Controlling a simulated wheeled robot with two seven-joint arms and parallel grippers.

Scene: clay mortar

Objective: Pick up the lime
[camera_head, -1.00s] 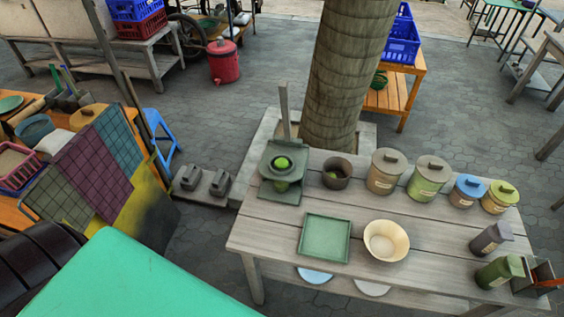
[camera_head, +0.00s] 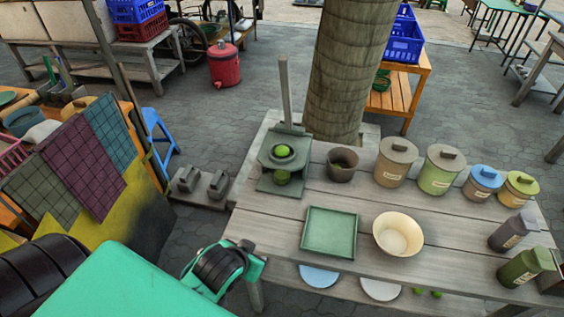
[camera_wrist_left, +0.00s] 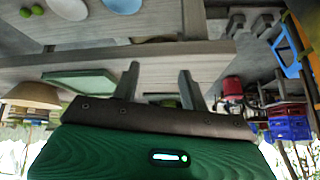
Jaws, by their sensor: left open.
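A green lime (camera_head: 283,151) sits on top of the grey-green press (camera_head: 270,160) at the left end of the grey table, with a second green round shape (camera_head: 283,177) just below it. Two more limes (camera_head: 418,291) show low at the table's front edge; two limes also show in the left wrist view (camera_wrist_left: 31,11). My left gripper (camera_wrist_left: 160,82) is open, with nothing between its fingers. In the head view my left arm (camera_head: 220,268) reaches in low at the left, before the table, and its fingers do not show. My right gripper is not seen.
The table also holds a green tray (camera_head: 329,232), a cream bowl (camera_head: 397,235), a dark pot (camera_head: 342,164) and several lidded jars (camera_head: 440,169). A thick trunk (camera_head: 350,80) stands behind. An orange stall with tiled boards (camera_head: 82,168) is at left.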

